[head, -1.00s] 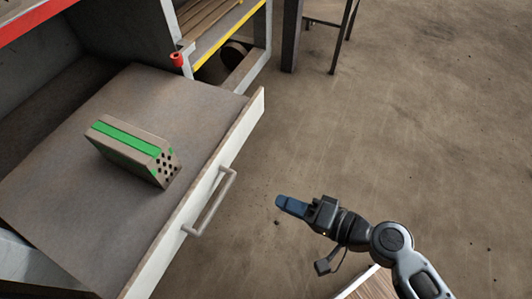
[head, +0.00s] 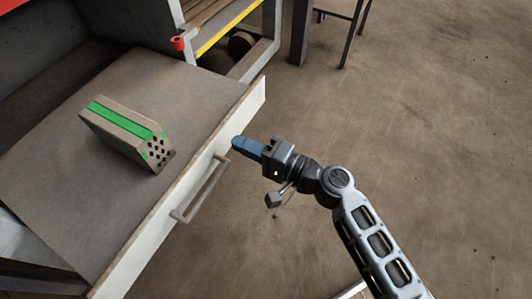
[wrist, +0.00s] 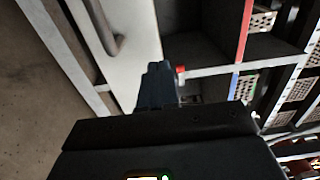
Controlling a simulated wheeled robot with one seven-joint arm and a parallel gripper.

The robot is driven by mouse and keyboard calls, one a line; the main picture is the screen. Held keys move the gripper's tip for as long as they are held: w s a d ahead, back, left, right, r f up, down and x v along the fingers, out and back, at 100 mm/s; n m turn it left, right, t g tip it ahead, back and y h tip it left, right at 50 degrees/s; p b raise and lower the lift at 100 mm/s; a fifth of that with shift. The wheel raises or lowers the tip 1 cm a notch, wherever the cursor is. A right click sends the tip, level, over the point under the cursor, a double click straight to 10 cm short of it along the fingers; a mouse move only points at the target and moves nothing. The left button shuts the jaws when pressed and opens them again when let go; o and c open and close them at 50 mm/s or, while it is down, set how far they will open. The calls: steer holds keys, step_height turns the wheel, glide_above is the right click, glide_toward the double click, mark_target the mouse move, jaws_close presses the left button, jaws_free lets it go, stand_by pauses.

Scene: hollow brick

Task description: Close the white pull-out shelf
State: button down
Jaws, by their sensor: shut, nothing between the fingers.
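The white pull-out shelf (head: 256,98) stands out from the cabinet, with a brown top and a white front edge. A pale bar handle (head: 203,188) is fixed to its front. My gripper (head: 237,143) is shut and empty, its blue fingertips right by the white front, near the upper end of the handle. I cannot tell whether they touch the front. In the wrist view the blue fingers (wrist: 157,80) are together in front of the white shelf front (wrist: 130,50), with the handle (wrist: 103,30) to their left.
A hollow brick (head: 128,133) with green stripes lies on the shelf top. A red knob (head: 178,43) is on the cabinet behind the shelf. A dark-legged stool or table (head: 345,30) stands at the back. The concrete floor (head: 440,110) on the right is clear.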

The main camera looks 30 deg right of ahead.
mark_target(218, 135)
steer(key=shift+x, duration=1.85)
